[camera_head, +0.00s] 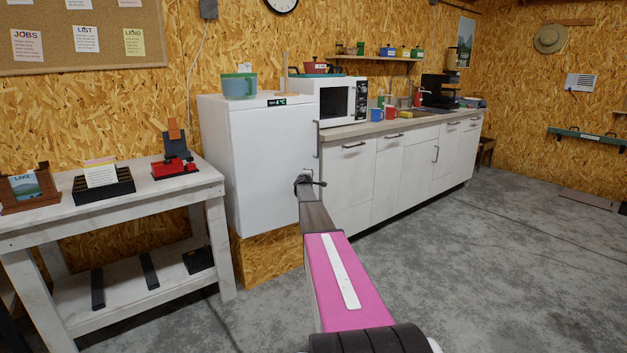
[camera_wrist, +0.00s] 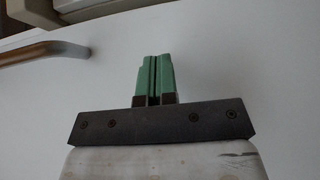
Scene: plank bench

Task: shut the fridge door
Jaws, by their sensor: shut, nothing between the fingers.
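The white fridge (camera_head: 218,150) stands on a wooden plinth between the side table and the counter. Its door (camera_head: 268,165) is a plain white panel with a handle (camera_head: 318,138) at its right edge. The door looks about flush with the body; I see no clear gap, but my arm covers part of its lower right. My gripper (camera_head: 306,179) is at the lower right of the door. In the wrist view its green fingers (camera_wrist: 154,78) are together and empty before a white surface, with a metal handle (camera_wrist: 42,52) at left. I cannot tell whether they touch it.
A teal tub (camera_head: 239,86) sits on the fridge. A microwave (camera_head: 340,100) stands on the counter (camera_head: 395,124) to the right, with white cabinets (camera_head: 350,180) below. The side table (camera_head: 150,195) is at left. The grey floor at right is clear.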

